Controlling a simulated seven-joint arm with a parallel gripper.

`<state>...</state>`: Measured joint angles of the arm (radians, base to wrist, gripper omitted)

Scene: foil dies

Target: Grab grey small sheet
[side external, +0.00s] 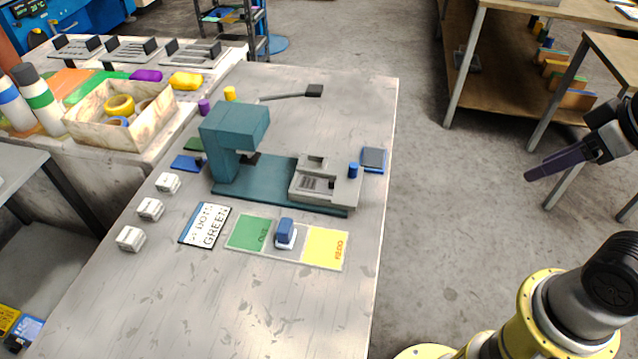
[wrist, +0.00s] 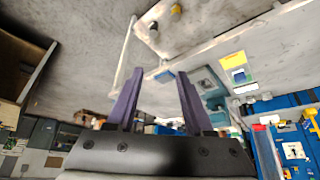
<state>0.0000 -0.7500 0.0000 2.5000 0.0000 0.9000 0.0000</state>
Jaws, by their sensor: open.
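A small grey sheet (side external: 373,157) lies on a blue pad (side external: 383,169) at the right edge of the work table, beside the teal press (side external: 235,130). In the wrist view a small blue patch (wrist: 165,76) near the table edge looks like that pad; the sheet is too small to make out there. My gripper (side external: 533,170) is at the far right of the side view, over the floor and well away from the sheet. In the wrist view its two purple fingers (wrist: 159,82) are apart with nothing between them.
The press has a grey die block (side external: 325,183) with a blue knob (side external: 353,170). In front lie a green, grey and yellow board (side external: 326,247) with a blue-handled stamp (side external: 286,233), and a lettered sign (side external: 205,225). The table's right front is clear.

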